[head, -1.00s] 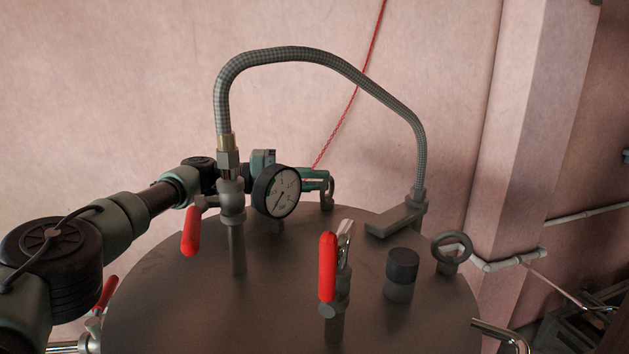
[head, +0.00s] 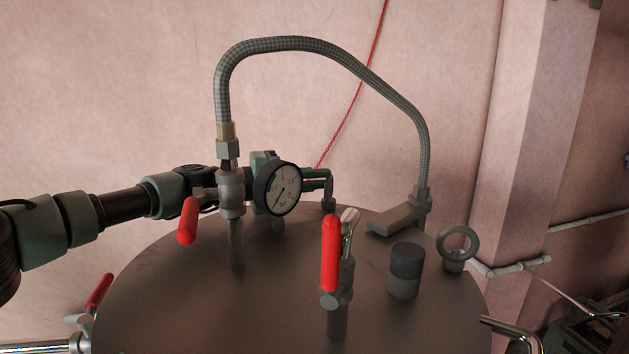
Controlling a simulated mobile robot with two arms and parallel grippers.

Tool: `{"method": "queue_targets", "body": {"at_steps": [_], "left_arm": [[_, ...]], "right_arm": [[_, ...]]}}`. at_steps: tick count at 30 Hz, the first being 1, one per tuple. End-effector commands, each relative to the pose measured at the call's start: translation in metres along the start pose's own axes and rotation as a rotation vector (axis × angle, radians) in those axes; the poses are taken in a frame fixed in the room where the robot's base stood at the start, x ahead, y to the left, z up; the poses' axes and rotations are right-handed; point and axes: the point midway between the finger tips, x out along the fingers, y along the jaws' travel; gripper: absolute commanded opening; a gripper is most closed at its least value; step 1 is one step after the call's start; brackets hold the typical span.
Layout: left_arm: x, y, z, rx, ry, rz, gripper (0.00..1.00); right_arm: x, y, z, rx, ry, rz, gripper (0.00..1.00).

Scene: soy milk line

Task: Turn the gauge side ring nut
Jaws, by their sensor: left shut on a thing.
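The gauge side ring nut (head: 329,201) stands near the back of the grey tank lid (head: 200,290), just right of the round pressure gauge (head: 277,188). Only its lower part shows clearly; its ring is small and partly covered by the fingers. My left gripper (head: 326,182) reaches in from the left behind the valve and gauge, and its fingers are shut on the ring nut. The gauge hides part of the gripper body. My right gripper is not in view.
A red-handled valve (head: 230,190) with a braided hose (head: 290,43) stands left of the gauge. Another red-handled valve (head: 331,255), a dark-capped stub (head: 405,268) and a second ring nut (head: 457,243) stand on the lid. The hose arches over the gripper to a flat bracket (head: 395,219).

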Motion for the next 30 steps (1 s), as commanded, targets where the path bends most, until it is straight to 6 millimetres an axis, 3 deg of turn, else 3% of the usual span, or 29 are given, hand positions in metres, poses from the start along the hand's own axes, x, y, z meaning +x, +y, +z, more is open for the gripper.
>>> {"method": "queue_targets", "body": {"at_steps": [1, 2, 3, 4, 14, 24, 30], "left_arm": [[0.002, -0.001, 0.004, -0.002, -0.010, -0.001, 0.00], [0.002, -0.001, 0.004, -0.002, -0.011, -0.001, 0.19], [0.002, -0.001, 0.004, -0.002, -0.011, -0.001, 0.30], [0.002, -0.001, 0.004, -0.002, -0.010, -0.001, 0.32], [-0.002, -0.002, 0.001, -0.001, -0.005, -0.001, 0.32], [-0.054, -0.003, 0.002, 0.001, -0.004, 0.000, 0.32], [-0.073, -0.002, 0.003, 0.001, -0.006, -0.002, 0.32]], "right_arm": [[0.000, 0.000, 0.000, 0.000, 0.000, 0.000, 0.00], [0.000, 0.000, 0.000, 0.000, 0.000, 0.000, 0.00], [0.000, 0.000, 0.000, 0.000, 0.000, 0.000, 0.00], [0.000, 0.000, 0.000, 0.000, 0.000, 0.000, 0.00], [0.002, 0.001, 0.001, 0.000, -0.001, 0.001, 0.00], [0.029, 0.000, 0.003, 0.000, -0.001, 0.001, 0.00], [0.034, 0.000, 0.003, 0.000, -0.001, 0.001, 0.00]]}}
